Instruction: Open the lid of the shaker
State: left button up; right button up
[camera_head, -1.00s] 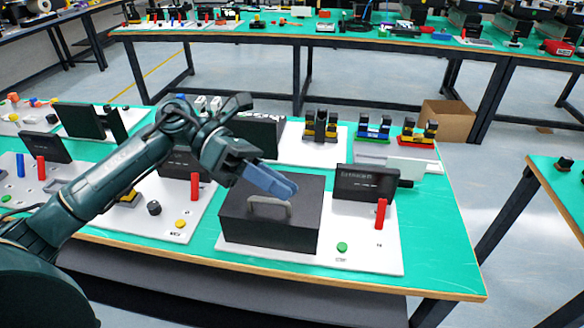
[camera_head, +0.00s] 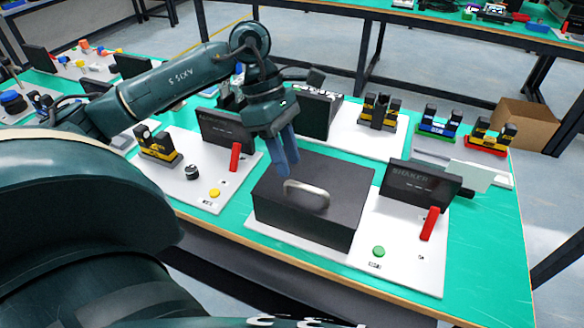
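The shaker is a black box with a closed flat lid (camera_head: 335,172), on a white base plate in the camera_head view. A grey arched handle (camera_head: 307,192) stands on the lid near its front left part. A black panel marked SHAKER (camera_head: 420,188) stands to the right of the box. My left gripper (camera_head: 288,168) points down above the box's left rear part, just behind the handle and not holding it. Its blue-grey fingers show close together, partly overlapping, so the opening is unclear. My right gripper is out of view.
A red lever (camera_head: 430,223) and a green button (camera_head: 378,251) sit on the shaker's plate. A station with a yellow button (camera_head: 214,193) and red lever lies to the left. Black-and-coloured blocks (camera_head: 438,124) stand behind. A strip of green tabletop (camera_head: 490,240) is clear at right.

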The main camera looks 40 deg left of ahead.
pick_arm(q)
jog(key=shift+x, duration=1.7)
grip_shut()
